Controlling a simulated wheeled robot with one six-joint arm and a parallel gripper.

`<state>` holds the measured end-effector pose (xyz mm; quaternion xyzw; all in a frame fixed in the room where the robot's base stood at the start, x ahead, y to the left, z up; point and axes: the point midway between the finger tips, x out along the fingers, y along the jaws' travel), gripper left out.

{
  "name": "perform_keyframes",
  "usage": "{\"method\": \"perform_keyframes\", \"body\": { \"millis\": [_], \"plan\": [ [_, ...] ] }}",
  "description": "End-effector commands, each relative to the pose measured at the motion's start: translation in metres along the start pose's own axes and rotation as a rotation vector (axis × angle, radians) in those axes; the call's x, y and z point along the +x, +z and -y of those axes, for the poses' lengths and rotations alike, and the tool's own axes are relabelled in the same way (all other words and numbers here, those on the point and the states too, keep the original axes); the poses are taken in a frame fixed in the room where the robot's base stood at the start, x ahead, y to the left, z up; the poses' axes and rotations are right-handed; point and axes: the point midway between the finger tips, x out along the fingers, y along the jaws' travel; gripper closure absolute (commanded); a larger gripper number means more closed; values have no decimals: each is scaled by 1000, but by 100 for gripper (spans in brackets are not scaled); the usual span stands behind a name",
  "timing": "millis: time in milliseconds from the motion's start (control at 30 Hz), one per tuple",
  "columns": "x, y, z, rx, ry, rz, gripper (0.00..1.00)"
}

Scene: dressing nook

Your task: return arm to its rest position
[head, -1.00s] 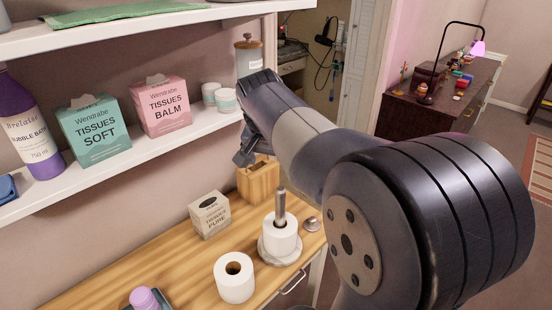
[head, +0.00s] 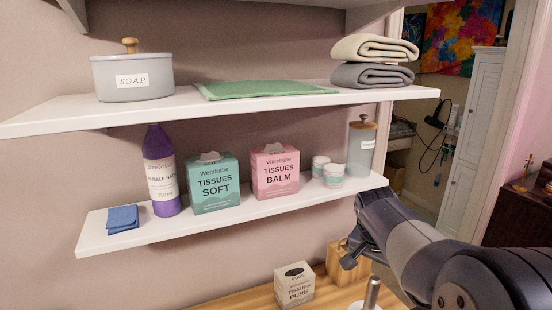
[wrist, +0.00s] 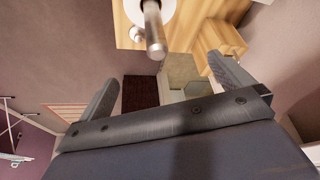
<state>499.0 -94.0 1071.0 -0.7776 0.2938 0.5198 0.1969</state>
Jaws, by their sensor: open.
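My gripper (head: 350,260) is low at the right in the head view, in front of the wooden box (head: 335,265) and below the right end of the lower shelf. In the wrist view my gripper (wrist: 163,72) shows its two fingers spread apart with nothing between them. The metal rod of the roll holder (wrist: 154,30) rises close to the wrist camera, beyond the fingers. My arm comes in from the lower right of the head view and hides part of the counter.
The lower shelf (head: 240,216) holds a purple bottle (head: 161,170), tissue boxes, small jars and a canister (head: 361,146). The upper shelf (head: 60,117) holds a soap pot and folded towels. A grey tissue box (head: 294,285) stands on the wooden counter (head: 340,296). A doorway opens at right.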

Motion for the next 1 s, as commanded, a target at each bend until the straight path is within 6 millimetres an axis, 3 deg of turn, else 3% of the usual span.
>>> {"method": "perform_keyframes", "body": {
  "millis": [100,267,400,1000],
  "plan": [
    [22,0,0,1,2,3,0],
    [42,0,-1,1,1,2,0],
    [32,-3,0,1,0,-1,0],
    [30,2,0,-9,-8,6,0]
  ]
}}
